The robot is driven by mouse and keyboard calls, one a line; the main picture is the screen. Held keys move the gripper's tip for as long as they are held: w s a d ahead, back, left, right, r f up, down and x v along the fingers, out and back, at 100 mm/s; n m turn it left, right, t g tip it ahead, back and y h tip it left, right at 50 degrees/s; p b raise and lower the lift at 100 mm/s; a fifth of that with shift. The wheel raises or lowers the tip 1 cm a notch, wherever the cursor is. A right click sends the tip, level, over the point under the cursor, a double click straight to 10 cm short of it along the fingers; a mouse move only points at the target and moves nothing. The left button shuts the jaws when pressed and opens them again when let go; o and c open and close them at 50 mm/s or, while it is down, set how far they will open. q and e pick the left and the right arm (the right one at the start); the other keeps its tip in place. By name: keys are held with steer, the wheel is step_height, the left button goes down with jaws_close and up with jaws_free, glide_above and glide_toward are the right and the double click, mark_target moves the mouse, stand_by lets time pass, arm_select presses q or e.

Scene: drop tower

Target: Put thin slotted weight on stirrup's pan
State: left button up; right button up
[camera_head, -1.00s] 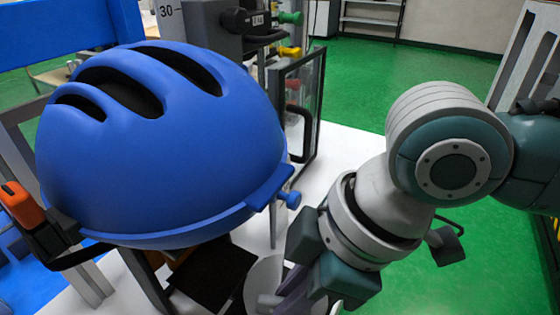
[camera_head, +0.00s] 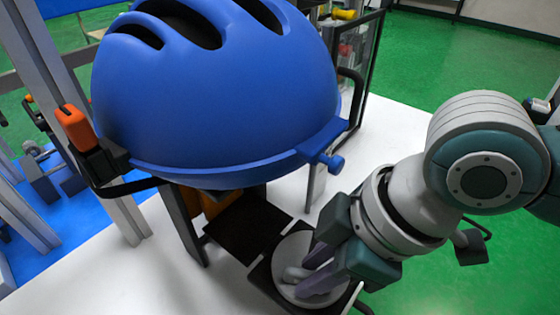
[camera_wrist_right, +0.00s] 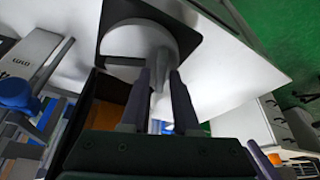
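A round light-grey disc (camera_head: 291,254), which looks like the thin slotted weight, lies on a black square holder (camera_head: 262,276) on the white table; it also shows in the right wrist view (camera_wrist_right: 125,42). My right gripper (camera_head: 312,275) reaches over the disc. Its two fingers (camera_wrist_right: 160,78) stand apart on either side of a raised grey piece on the disc, and I cannot tell whether they touch it. A dark flat plate (camera_head: 246,228), possibly the stirrup's pan, lies below the helmet, left of the disc. My left gripper is not in view.
A large blue helmet (camera_head: 215,100) hangs over the table and hides part of the plate's surroundings. An orange-and-black clamp (camera_head: 78,128) is at its left. A dark-framed clear panel (camera_head: 360,70) stands behind. White table (camera_head: 110,275) is bare at front left.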

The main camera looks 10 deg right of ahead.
steer(key=shift+o, duration=1)
steer(key=shift+r, duration=0.2)
steer(key=s+r+m+t+p, duration=0.2)
steer(key=s+r+m+p, duration=0.25)
steer(key=r, duration=0.55)
steer(key=s+d+f+m+h, duration=0.2)
steer(key=s+d+m+h, duration=0.1)
steer(key=s+d+m, duration=0.2)
steer(key=s+d, duration=0.2)
steer(key=d, duration=0.2)
steer(key=shift+d+m+g+h+b, duration=0.3)
steer(key=shift+m+b, duration=0.05)
